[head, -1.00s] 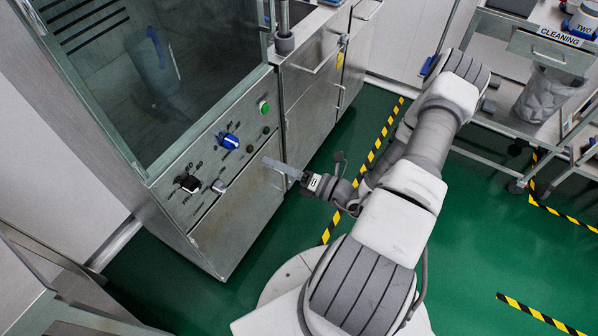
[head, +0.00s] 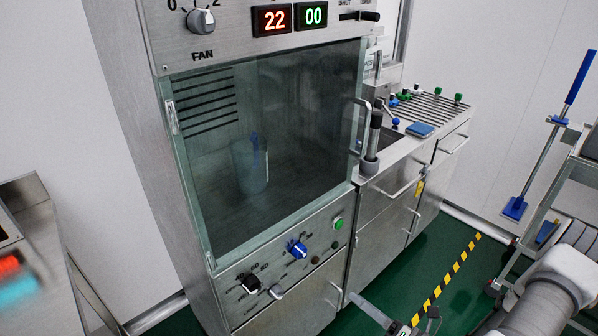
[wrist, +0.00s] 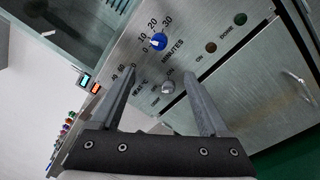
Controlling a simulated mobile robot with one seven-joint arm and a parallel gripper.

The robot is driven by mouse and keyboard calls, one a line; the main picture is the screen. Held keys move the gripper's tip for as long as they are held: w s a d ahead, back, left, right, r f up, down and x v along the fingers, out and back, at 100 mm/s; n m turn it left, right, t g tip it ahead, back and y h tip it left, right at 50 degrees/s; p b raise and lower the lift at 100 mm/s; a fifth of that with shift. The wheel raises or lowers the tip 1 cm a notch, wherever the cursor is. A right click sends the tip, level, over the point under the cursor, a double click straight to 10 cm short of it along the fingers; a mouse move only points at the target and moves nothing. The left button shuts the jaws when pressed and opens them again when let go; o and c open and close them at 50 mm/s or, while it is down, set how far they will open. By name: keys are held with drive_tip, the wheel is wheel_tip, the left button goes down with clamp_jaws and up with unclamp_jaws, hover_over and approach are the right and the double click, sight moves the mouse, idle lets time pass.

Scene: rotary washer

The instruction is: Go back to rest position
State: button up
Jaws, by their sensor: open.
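My gripper (wrist: 160,78) is open and empty in the wrist view, its two dark fingers spread before the washer's control panel and touching nothing that I can see. In the head view a grey finger (head: 371,309) of it shows at the bottom edge, in front of the washer's lower right part. The rotary washer (head: 150,110) has its glass door (head: 290,110) down, with a beaker (head: 249,167) behind it. The panel carries a blue minutes knob (head: 297,249), a black heat knob (head: 250,284), a silver on/off knob (head: 276,292) and a green button (head: 338,223).
The sink counter (head: 425,135) with small bottles stands right of the washer. A metal cart (head: 585,165) stands at the right edge. A bench (head: 35,230) is at the left.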

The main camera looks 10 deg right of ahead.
drive_tip(key=a+r+n+g+h+p, duration=0.1)
drive_tip(key=a+r+n+g, duration=0.65)
drive_tip(key=n, duration=0.65)
drive_tip(key=a+r+n+g+h+p, duration=0.15)
drive_tip(key=a+r+n+g, duration=0.35)
drive_tip(key=r+n+g, duration=0.65)
drive_tip(key=s+d+r+n+t+h+p, duration=0.1)
drive_tip(key=s+r+n+t+h+p, duration=0.1)
drive_tip(key=s+r+n+t+h, duration=0.2)
drive_tip(key=s+d+r+n+t+h+p, duration=0.1)
drive_tip(key=s+r+n+t+h+p, duration=0.2)
drive_tip(key=r+n, duration=0.8)
wheel_tip(320, 180, up, 6)
drive_tip(key=shift+s+f+t+h+p, duration=0.1)
drive_tip(key=shift+s+t+h+p, duration=0.25)
drive_tip(key=shift+s+t, duration=0.75)
drive_tip(key=shift+s+d, duration=0.1)
drive_tip(key=shift+d, duration=0.1)
